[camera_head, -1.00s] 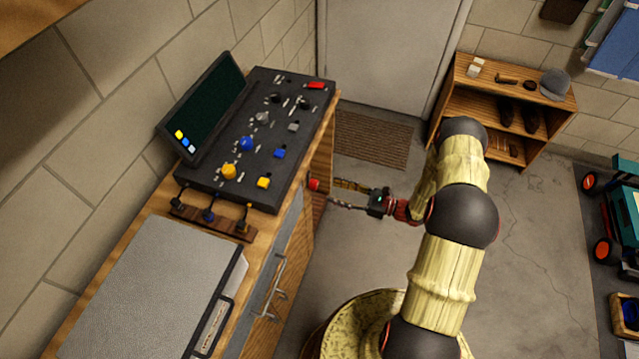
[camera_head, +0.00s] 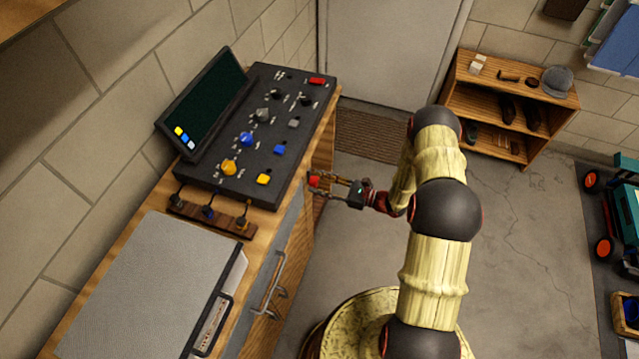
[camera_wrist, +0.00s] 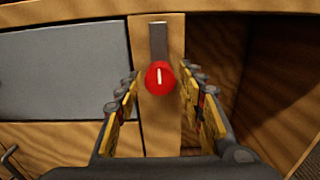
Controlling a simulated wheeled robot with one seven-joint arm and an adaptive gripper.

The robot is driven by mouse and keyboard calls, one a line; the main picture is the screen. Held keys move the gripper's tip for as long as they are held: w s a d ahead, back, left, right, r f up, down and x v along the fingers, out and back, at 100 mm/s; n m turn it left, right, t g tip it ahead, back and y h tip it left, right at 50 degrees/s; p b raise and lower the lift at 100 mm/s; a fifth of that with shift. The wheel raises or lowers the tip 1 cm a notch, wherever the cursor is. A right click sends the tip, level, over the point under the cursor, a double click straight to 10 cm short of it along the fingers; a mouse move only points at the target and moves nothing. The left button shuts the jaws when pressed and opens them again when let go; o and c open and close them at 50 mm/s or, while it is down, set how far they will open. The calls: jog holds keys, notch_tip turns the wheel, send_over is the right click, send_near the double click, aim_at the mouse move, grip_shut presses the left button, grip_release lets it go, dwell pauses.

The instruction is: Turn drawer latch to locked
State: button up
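The drawer latch is a red round knob (camera_wrist: 160,78) with a white line that stands upright in the wrist view. It sits on a wooden post below a grey metal strip (camera_wrist: 158,40). The knob also shows in the head view (camera_head: 314,181) on the cabinet front. My gripper (camera_wrist: 163,84) is open, with one finger on each side of the knob. In the head view my gripper (camera_head: 326,186) reaches the knob from the right. I cannot tell whether either finger touches it.
A grey drawer front (camera_wrist: 65,70) lies left of the knob and a dark open recess (camera_wrist: 215,75) lies right. A black control panel (camera_head: 262,130) and a grey case (camera_head: 150,285) stand on the bench. Open floor (camera_head: 530,270) lies to the right.

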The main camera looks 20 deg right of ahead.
jog(key=c, duration=0.9)
jog(key=shift+n+b, duration=5.1)
jog(key=shift+n, duration=3.9)
jog(key=o, duration=1.2)
jog(key=shift+c, duration=0.2)
